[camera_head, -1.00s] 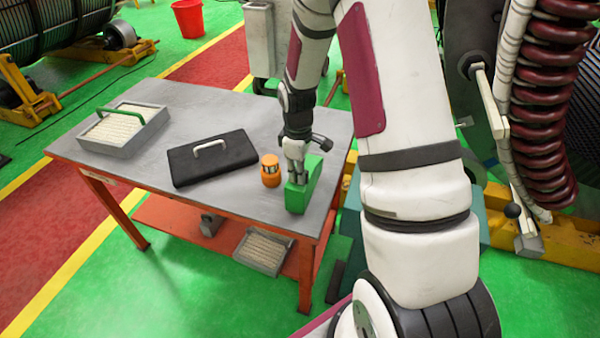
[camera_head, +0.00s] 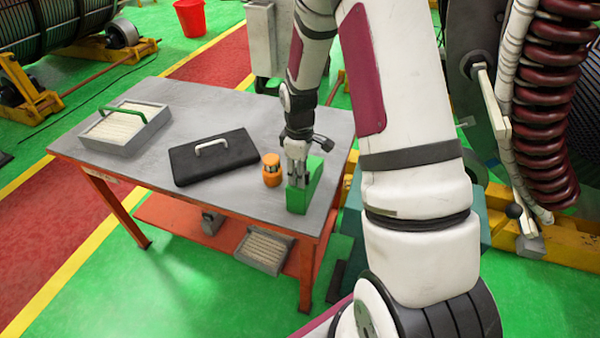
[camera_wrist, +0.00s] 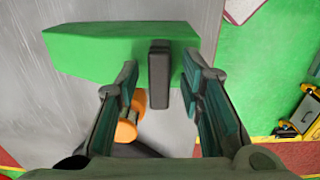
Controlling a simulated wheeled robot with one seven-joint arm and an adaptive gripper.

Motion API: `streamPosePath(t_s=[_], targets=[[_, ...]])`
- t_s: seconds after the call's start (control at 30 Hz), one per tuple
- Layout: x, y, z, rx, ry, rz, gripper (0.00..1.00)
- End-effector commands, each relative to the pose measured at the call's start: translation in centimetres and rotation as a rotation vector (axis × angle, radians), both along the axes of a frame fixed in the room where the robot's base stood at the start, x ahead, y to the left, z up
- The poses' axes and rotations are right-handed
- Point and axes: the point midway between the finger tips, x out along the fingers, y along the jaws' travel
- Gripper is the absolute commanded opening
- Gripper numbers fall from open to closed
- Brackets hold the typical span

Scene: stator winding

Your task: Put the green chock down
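The green chock (camera_head: 304,193) stands on the grey table top (camera_head: 236,105), close to its right front corner. It also shows at the top of the wrist view (camera_wrist: 105,52), with a dark grey upright grip (camera_wrist: 159,78) on its near side. My gripper (camera_head: 297,178) is down at the chock. In the wrist view my gripper (camera_wrist: 158,92) is open, with one finger on each side of the grey grip. A gap shows between each finger and the grip. The chock's underside is hidden in the wrist view.
An orange cylinder (camera_head: 272,172) stands close left of the chock. A black case (camera_head: 214,162) with a pale handle lies further left, and a grey tray (camera_head: 126,144) with a green handle at the far left. The table's front edge is near the chock.

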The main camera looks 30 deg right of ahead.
Motion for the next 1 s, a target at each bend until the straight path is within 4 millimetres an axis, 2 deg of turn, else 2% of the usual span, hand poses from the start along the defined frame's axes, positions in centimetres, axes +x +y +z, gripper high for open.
streamPosePath(t_s=[0.17,0.5,0.77,0.87,1.0], targets=[[0.1,0.0,2.4,-0.001,-0.005,0.000,0.35],[0.0,0.1,9.0,-0.002,-0.004,0.000,0.35],[-0.1,0.3,11.6,-0.001,-0.002,-0.001,0.35],[-0.4,0.8,13.0,-0.007,-0.016,-0.016,0.35],[-1.7,2.6,16.9,-0.023,-0.074,-0.085,0.35]])
